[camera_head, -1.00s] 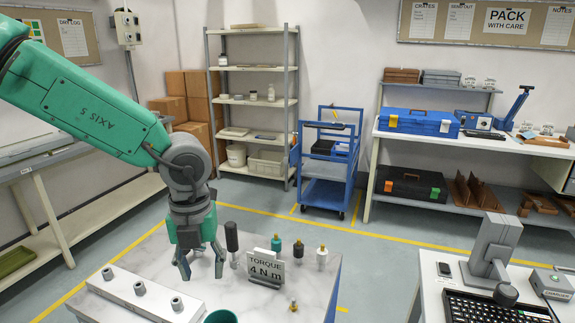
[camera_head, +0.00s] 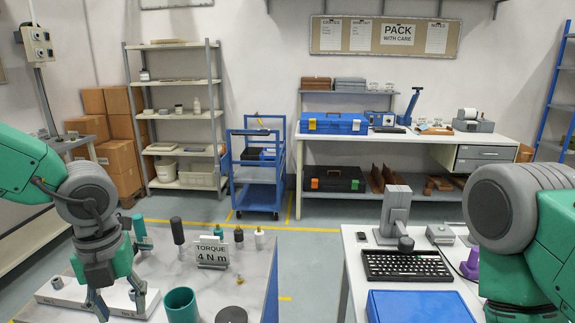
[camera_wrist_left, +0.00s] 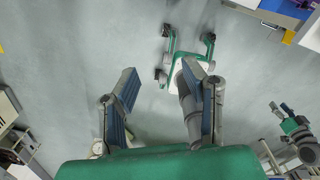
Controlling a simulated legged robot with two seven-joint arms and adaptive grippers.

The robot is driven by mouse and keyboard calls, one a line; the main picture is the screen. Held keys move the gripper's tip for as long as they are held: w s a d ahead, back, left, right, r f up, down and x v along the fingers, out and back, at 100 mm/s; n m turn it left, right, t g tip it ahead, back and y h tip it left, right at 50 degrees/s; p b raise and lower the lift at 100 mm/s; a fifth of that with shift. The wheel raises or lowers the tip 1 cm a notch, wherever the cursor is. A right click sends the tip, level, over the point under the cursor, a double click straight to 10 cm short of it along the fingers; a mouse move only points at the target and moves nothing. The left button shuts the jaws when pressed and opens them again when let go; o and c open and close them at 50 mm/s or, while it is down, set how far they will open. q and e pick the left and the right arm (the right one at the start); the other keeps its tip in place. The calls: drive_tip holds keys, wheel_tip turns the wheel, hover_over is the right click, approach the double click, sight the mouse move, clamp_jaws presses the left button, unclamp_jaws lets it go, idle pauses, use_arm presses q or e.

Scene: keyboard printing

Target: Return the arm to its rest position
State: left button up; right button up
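My left gripper (camera_head: 120,303) hangs downward at the lower left of the head view, in front of a white fixture strip (camera_head: 72,296) on the marble-topped table. Its fingers are spread. The left wrist view also shows the left gripper (camera_wrist_left: 155,100) with its fingers wide apart, nothing between them and floor beyond. I cannot tell its exact height. My right arm (camera_head: 520,220) fills the right edge of the head view, and its gripper is out of frame there.
The marble table (camera_head: 165,265) holds a torque sign (camera_head: 212,252), a teal cup (camera_head: 181,305) and several upright tools. A white bench to the right carries a keyboard (camera_head: 408,266) and a blue box (camera_head: 420,306). A blue cart (camera_head: 257,180) stands behind.

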use_arm(q)
drive_tip(key=s+a+f+m+t+y+b, duration=0.1)
drive_tip(key=s+a+f+m+y+b, duration=0.1)
drive_tip(key=f+m, duration=0.55)
drive_tip(key=s+a+f+m+t+y+b, duration=0.1)
drive_tip(key=a+f+m+b, duration=0.15)
drive_tip(key=f+m, duration=0.45)
drive_tip(key=s+a+f+m+t+y+b, duration=0.1)
drive_tip(key=s+a+f+m+y+b, duration=0.15)
drive_tip(key=f+m, duration=0.45)
drive_tip(key=s+d+f+m+g+h+b, duration=0.1)
drive_tip(key=s+d+f+m+h+b, duration=0.1)
drive_tip(key=s+f+m, duration=0.6)
drive_tip(key=s+d+f+m+g+h+b, duration=0.1)
drive_tip(key=s+d+f+m+h+b, duration=0.2)
drive_tip(key=s+f+m, duration=0.6)
drive_tip(key=shift+d+f+m+h, duration=0.35)
drive_tip(key=shift+d+f+m, duration=0.25)
drive_tip(key=shift+m, duration=0.65)
